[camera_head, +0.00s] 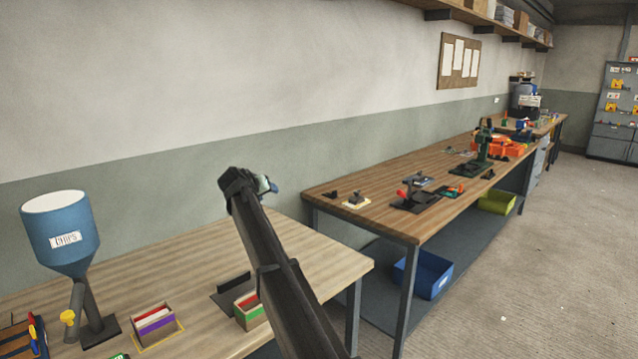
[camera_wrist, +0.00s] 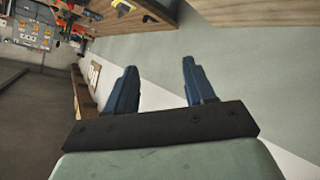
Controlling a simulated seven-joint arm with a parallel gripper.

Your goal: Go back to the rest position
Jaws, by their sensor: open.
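My gripper shows in the wrist view (camera_wrist: 160,85) with its two blue fingers spread apart and nothing between them. In the head view my dark arm rises from the bottom centre, and my gripper (camera_head: 268,185) is at its upper end, partly hidden by the arm. It is held up in front of the grey-green wall, above the near wooden bench (camera_head: 200,265), and touches nothing that I can see.
A blue hopper (camera_head: 60,235) stands at the near bench's left. Small boxes of coloured cards (camera_head: 155,325) stand at its front, one right beside my arm (camera_head: 250,310). A longer bench (camera_head: 390,190) with tools is to the right.

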